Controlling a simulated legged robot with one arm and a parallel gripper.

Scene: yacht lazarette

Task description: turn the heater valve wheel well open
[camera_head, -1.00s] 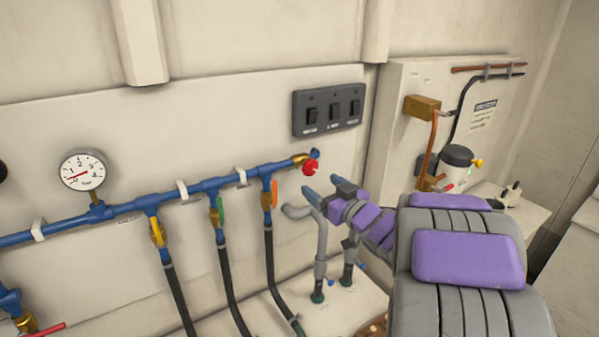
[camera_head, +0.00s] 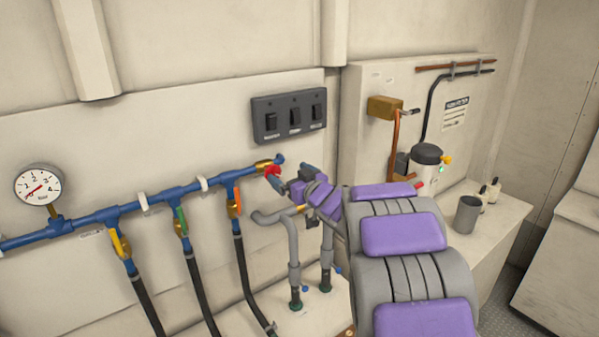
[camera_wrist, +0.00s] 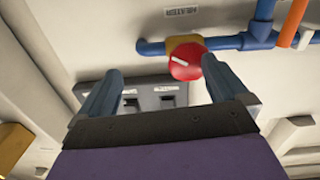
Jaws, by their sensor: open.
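The heater valve wheel is a small red wheel (camera_head: 272,171) with a brass body at the right end of the blue pipe (camera_head: 185,190). In the wrist view the red wheel (camera_wrist: 185,62) has a white mark on its face, and an upside-down HEATER label (camera_wrist: 182,12) is on the wall above it. My gripper (camera_head: 285,180) is right beside the wheel. In the wrist view my gripper (camera_wrist: 162,70) is open and empty. The wheel shows between the fingertips, nearer the right finger, which overlaps its edge. I cannot tell whether they touch.
A black switch panel (camera_head: 289,115) is on the wall above the wheel. Grey pipes (camera_head: 293,255) rise below it. Handled valves with black hoses (camera_head: 243,270) hang to the left, near a pressure gauge (camera_head: 39,186). A grey cup (camera_head: 468,215) stands on the right ledge.

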